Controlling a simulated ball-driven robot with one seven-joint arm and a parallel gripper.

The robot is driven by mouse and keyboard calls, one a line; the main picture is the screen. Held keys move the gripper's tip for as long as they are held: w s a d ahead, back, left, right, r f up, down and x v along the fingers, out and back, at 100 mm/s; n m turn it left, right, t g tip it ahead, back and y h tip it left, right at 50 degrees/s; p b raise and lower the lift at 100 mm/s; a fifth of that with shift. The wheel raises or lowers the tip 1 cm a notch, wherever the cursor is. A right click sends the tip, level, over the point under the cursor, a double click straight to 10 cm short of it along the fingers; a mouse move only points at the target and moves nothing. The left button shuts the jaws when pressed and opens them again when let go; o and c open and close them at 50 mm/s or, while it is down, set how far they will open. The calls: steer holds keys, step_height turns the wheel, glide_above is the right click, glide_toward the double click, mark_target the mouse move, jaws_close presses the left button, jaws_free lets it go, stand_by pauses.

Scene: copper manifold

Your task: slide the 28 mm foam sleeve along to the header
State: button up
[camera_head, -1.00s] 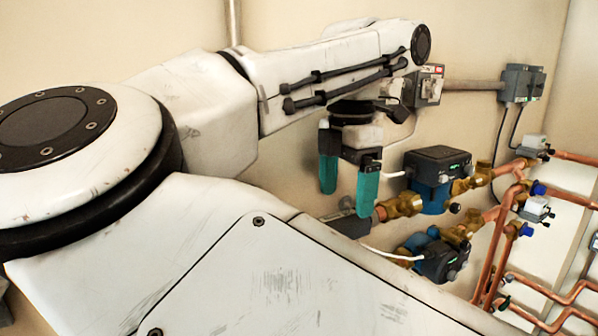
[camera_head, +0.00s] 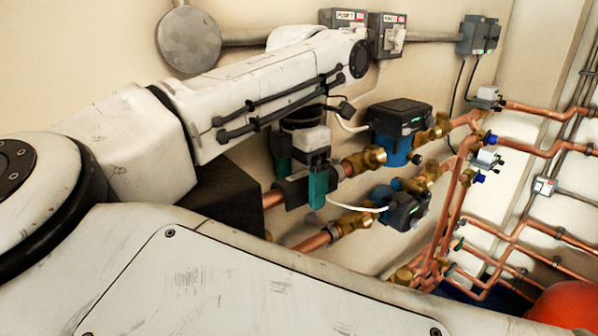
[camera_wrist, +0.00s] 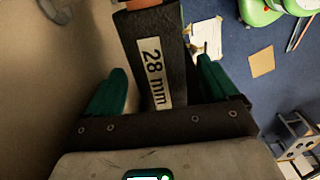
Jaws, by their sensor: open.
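The 28 mm foam sleeve (camera_wrist: 176,60) is dark grey, with a white "28 mm" label, in the wrist view. Bare copper shows past its far end. In the head view the sleeve (camera_head: 294,192) sits around the upper copper pipe (camera_head: 272,198), left of a brass valve. My gripper (camera_head: 299,178) is open, its teal fingers on either side of the sleeve; it also shows in the wrist view (camera_wrist: 160,72). A gap shows beside the left finger; contact at the right finger is unclear. Upright copper pipes (camera_head: 462,195), possibly the header, stand to the right.
A blue-and-black pump (camera_head: 398,128) with brass valves (camera_head: 365,160) is right of the sleeve. A second pump (camera_head: 402,205) is below it, on a lower pipe. A thin white cable (camera_head: 355,207) runs close to my gripper. Grey electrical boxes (camera_head: 387,35) are on the wall above.

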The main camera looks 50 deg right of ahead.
mark_target(273, 191)
steer(key=c, duration=1.1)
steer(key=shift+c, duration=0.2)
steer(key=shift+w+a+b, duration=0.2)
steer(key=shift+w+a, duration=0.05)
steer(key=shift+a, duration=0.6)
steer(key=shift+w+a+b, duration=0.2)
steer(key=shift+a+b, duration=0.05)
steer(key=shift+a, duration=0.55)
steer(key=shift+w+a+b, duration=0.2)
steer(key=shift+w+a, duration=0.05)
steer(key=shift+a, duration=0.6)
steer(key=o, duration=1.1)
steer(key=shift+r, duration=0.1)
step_height(273, 191, up, 11)
steer(key=shift+f, duration=0.2)
